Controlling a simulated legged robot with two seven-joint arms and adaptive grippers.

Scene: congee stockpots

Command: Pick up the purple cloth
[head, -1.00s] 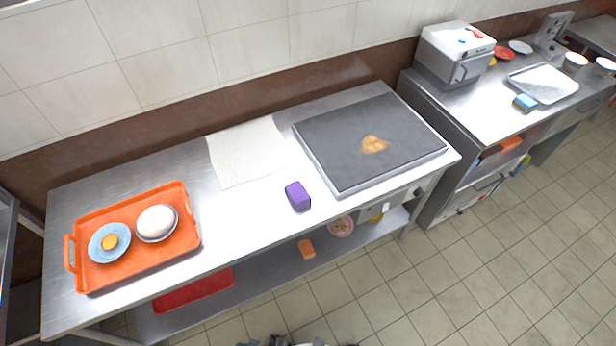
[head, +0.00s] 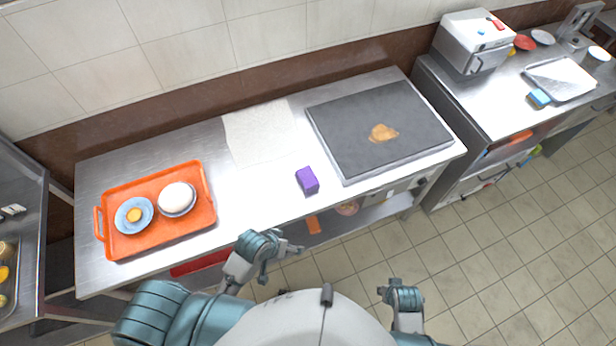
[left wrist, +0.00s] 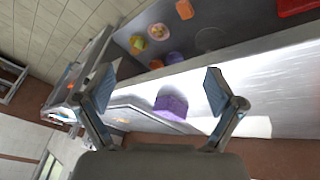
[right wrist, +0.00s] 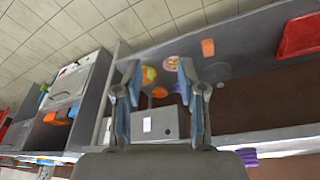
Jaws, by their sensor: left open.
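The purple cloth (head: 307,180) is a small folded block on the steel table (head: 250,190), near its front edge and left of the dark griddle. It also shows in the left wrist view (left wrist: 171,104), beyond and between the open fingers, and partly at the bottom of the right wrist view (right wrist: 248,156). My left gripper (head: 282,262) is open and empty, in front of the table edge, nearer me than the cloth and apart from it. My right gripper (right wrist: 160,75) is empty with its fingers apart, off the table's front side and right of the cloth in the head view.
An orange tray (head: 205,215) with a blue plate and a white bowl stands at the table's left. A white towel (head: 258,133) lies behind the cloth. The griddle (head: 350,120) holds a brown food piece. Bare steel lies between tray and cloth.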

